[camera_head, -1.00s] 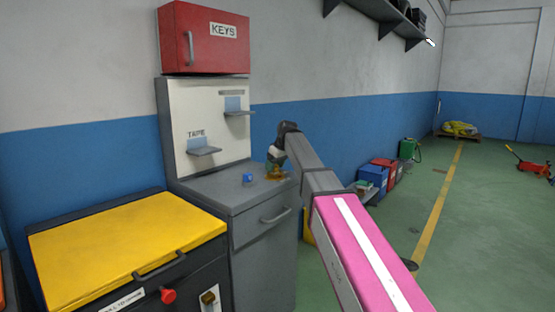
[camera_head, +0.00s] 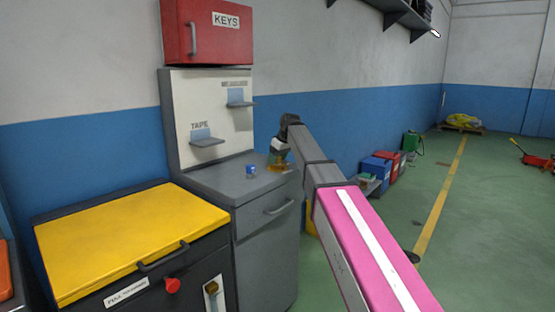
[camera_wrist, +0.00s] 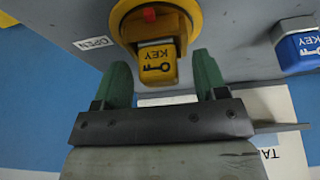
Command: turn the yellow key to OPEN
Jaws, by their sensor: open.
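The yellow key (camera_wrist: 158,65) has a key symbol and the word KEY on its grip. It sits in a round yellow housing (camera_wrist: 140,15) with a red mark, seen from above in the wrist view. An OPEN label (camera_wrist: 93,43) lies left of the housing. My gripper (camera_wrist: 161,72) is open, with one green finger on each side of the key's grip; contact cannot be told. In the head view my gripper (camera_head: 280,155) is over the grey cabinet top, partly hiding the yellow housing (camera_head: 276,168).
A blue key (camera_wrist: 300,48) stands right of the yellow one; it also shows on the grey cabinet (camera_head: 205,177) in the head view. A back panel (camera_head: 208,115) with small shelves rises behind. A yellow-lidded chest (camera_head: 130,240) stands left.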

